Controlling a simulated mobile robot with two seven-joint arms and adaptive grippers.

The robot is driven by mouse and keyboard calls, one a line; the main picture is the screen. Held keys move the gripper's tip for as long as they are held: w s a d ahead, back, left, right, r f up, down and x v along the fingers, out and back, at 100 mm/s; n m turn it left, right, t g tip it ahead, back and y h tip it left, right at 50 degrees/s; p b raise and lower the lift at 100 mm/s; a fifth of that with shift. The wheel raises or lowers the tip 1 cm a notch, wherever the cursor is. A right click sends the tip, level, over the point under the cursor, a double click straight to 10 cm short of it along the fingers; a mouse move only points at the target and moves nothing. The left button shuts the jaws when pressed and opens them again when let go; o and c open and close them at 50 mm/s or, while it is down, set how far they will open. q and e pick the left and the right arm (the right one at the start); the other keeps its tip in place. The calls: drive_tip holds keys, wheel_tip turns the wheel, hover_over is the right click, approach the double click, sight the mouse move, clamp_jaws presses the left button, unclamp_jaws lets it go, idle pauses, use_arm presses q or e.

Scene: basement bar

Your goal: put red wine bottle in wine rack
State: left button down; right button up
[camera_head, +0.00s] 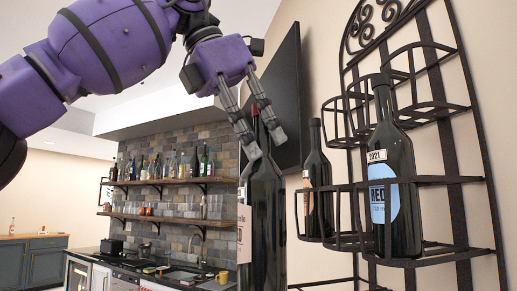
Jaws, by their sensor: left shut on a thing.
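My left gripper (262,128) reaches in from the upper left and is shut on the neck of a dark bottle with a red top (263,215), taken to be the red wine bottle. The bottle hangs upright, left of the wine rack. Its label faces left and is partly cut off from view. The black metal wine rack (458,190) stands against the wall at the right. It holds a large dark bottle with a blue label marked 2021 (398,170) and another dark bottle with an orange label (318,178). My right gripper is not in view.
A black screen (283,90) hangs on the wall behind the gripper. Shelves with bottles (165,182) and glasses, and a dark counter with a sink (180,272), stand at the back left. A yellow mug (223,277) sits on the counter. Upper rack rings look empty.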

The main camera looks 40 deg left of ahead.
use_arm(q)
drive_tip(key=w+f, duration=1.2)
drive_tip(key=shift+w+d, duration=0.2)
drive_tip(key=shift+w, duration=0.15)
drive_tip(key=shift+f, duration=0.15)
drive_tip(key=shift+f, duration=0.45)
drive_tip(key=c, duration=1.9)
unclamp_jaws()
drive_tip(key=shift+f, duration=0.15)
drive_tip(key=o, duration=0.3)
drive_tip(key=shift+o, duration=0.2)
